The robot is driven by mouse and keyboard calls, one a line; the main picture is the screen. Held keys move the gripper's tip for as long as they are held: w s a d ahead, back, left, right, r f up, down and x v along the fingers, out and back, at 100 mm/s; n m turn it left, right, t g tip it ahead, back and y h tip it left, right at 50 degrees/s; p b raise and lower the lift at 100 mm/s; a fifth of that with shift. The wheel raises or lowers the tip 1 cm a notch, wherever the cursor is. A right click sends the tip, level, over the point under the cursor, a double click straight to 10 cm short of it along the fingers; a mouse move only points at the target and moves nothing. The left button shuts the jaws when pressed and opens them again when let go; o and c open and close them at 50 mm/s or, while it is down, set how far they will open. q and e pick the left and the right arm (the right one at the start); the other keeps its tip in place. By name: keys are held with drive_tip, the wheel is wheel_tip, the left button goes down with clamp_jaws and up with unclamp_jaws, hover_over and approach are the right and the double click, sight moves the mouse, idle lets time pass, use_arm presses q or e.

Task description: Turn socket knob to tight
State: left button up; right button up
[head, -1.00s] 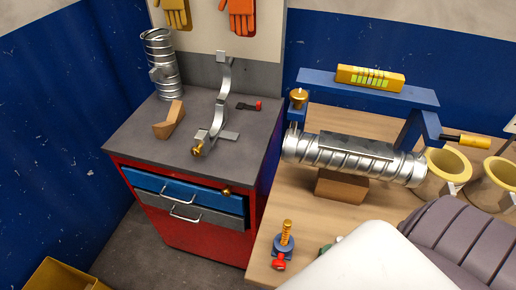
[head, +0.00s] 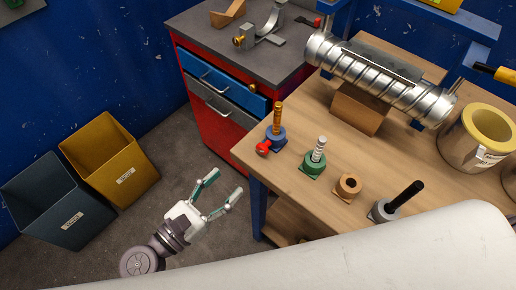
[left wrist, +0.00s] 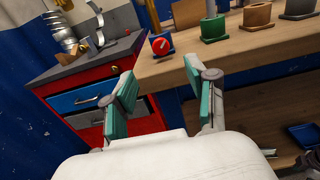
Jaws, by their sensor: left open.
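A red knob (head: 262,148) sits on the front of a small blue socket (head: 276,137) at the left front corner of the wooden bench. A gold rod (head: 278,113) stands upright in the socket. In the left wrist view the red knob (left wrist: 162,44) faces me and shows a pale pointer mark; I cannot read any setting. My left gripper (head: 225,184) is open and empty, below and in front of the bench corner, apart from the knob. Its fingers also show in the left wrist view (left wrist: 160,78), with the knob beyond them. My right gripper is not in view.
On the bench (head: 245,152) stand a green socket (head: 313,165), a wooden one (head: 347,187) and a grey one (head: 384,210). A spiral duct (head: 375,78) lies behind. A red drawer cabinet (head: 218,128) and yellow (head: 125,165) and dark bins (head: 62,205) stand left.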

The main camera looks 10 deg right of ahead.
sight(260, 151)
use_arm(q)
drive_tip(key=p+x, duration=0.2)
drive_tip(key=x, duration=0.8)
drive_tip(key=shift+w+d+r+p, duration=0.1)
drive_tip(key=shift+p, duration=0.2)
drive_tip(key=shift+w+d, duration=0.35)
drive_tip(key=shift+d, duration=0.2)
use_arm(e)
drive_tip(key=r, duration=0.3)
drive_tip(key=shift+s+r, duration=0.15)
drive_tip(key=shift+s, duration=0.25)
use_arm(q)
drive_tip(key=shift+c, duration=0.3)
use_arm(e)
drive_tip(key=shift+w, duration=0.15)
